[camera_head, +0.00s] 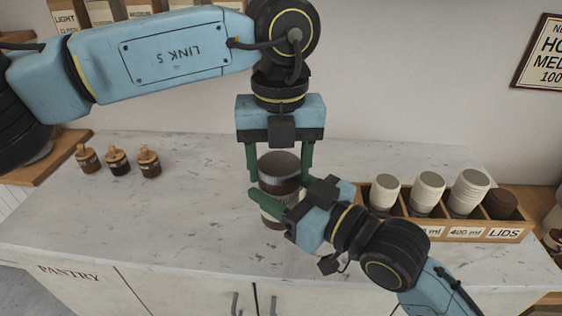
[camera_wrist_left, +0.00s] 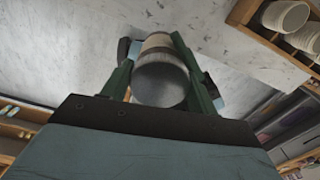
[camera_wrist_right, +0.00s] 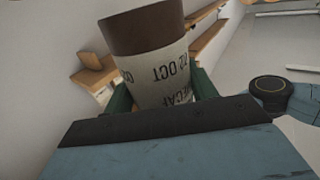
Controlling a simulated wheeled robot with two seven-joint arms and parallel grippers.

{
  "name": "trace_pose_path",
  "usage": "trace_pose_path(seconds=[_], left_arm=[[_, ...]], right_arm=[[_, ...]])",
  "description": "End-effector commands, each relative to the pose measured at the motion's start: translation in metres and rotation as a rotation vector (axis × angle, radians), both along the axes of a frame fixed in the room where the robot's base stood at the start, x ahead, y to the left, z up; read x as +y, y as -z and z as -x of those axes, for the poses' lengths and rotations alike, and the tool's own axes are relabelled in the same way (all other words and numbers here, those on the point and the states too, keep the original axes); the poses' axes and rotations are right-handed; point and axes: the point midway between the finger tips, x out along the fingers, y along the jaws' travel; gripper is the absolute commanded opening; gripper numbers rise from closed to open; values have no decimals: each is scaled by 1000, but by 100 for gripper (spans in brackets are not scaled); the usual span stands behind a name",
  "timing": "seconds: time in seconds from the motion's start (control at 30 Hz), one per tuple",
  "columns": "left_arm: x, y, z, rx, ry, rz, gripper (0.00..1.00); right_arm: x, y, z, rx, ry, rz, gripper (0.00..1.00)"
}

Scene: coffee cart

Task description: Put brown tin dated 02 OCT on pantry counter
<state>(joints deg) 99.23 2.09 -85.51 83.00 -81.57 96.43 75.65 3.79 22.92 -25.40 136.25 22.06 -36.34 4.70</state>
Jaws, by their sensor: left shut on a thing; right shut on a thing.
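The brown tin (camera_head: 280,172) has a brown top and a pale label band. In the right wrist view its label on the tin (camera_wrist_right: 160,72) reads "02 OCT", with partly hidden lettering below. My left gripper (camera_head: 280,176) is shut on the tin from above, a finger on each side. My right gripper (camera_head: 270,205) is shut on the same tin lower down, from the right front. In the left wrist view the tin's round end (camera_wrist_left: 160,82) sits between the left fingers. The pantry counter (camera_head: 190,215) is pale marble, below and around the tin. I cannot tell whether the tin touches it.
Several cups stand in a wooden organiser (camera_head: 480,233) at the right, with a lids compartment. Three small brown jars (camera_head: 118,162) stand at the counter's left. A shelf (camera_head: 120,10) is on the back wall.

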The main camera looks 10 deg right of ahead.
Motion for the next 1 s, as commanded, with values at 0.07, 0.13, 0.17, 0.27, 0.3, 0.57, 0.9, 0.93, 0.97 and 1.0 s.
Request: trace_pose_path(seconds=[0.07, 0.13, 0.17, 0.27, 0.3, 0.57, 0.9, 0.93, 0.97, 1.0], left_arm=[[-4, 0, 3, 2, 8, 10, 35], [-5, -1, 3, 1, 9, 12, 27], [-5, -1, 3, 1, 9, 13, 27], [-5, -1, 3, 1, 9, 12, 27], [-5, -1, 3, 1, 8, 12, 27], [-3, -1, 2, 1, 6, 9, 27], [-3, -1, 2, 1, 5, 8, 27], [-3, -1, 2, 1, 5, 8, 27], [-3, -1, 2, 1, 5, 8, 27], [-3, -1, 2, 1, 5, 8, 27]], right_arm=[[2, -1, 2, -2, -7, -3, 25], [3, -1, 2, -2, -8, -3, 58], [3, -1, 2, -1, -8, -3, 62], [3, 0, 2, 0, -8, -3, 75], [3, 0, 2, 0, -8, -3, 80], [2, 0, 1, 1, -6, -1, 82], [-30, 45, 23, -46, -92, 215, 82], [-35, 49, 26, -54, -104, 240, 82], [-38, 53, 29, -60, -116, 262, 82], [-43, 58, 33, -70, -130, 290, 82]])
